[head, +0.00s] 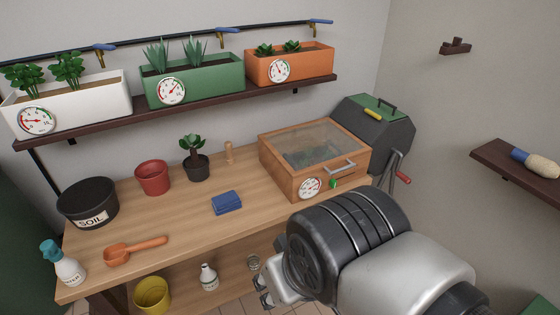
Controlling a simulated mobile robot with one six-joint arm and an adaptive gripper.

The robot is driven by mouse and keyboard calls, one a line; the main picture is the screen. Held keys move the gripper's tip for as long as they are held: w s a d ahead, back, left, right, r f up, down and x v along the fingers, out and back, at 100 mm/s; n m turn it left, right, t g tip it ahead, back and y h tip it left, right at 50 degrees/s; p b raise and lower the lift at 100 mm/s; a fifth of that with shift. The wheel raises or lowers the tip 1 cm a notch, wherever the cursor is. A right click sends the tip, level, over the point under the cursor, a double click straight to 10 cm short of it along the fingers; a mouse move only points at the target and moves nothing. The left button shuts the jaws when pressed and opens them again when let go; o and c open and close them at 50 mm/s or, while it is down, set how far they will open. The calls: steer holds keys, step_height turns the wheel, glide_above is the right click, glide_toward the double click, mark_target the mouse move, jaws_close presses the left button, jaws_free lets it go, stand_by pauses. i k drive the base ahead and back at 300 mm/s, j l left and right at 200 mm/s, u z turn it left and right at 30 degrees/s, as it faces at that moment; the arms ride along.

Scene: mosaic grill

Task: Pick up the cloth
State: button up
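A blue folded cloth (227,203) lies on the wooden workbench (118,225), near the middle of its top. My gripper (262,291) shows only in part, low in the head view, below and to the right of the cloth. It is apart from the cloth, beyond the bench's front edge in the picture. My arm covers much of it, and its finger opening is too small and hidden to judge. Nothing hides the cloth.
A wooden box with a glass lid (300,180) stands right of the cloth. A planter shelf (190,110) hangs above. Bench around the cloth is clear.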

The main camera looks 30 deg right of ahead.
mark_target(229, 201)
steer(key=i+l+u, duration=0.2)
steer(key=i, duration=0.2)
steer(key=i+u, duration=0.15)
steer(key=i, duration=0.2)
steer(key=i+l+u, duration=0.2)
steer(key=i+l, duration=0.05)
steer(key=i, duration=0.1)
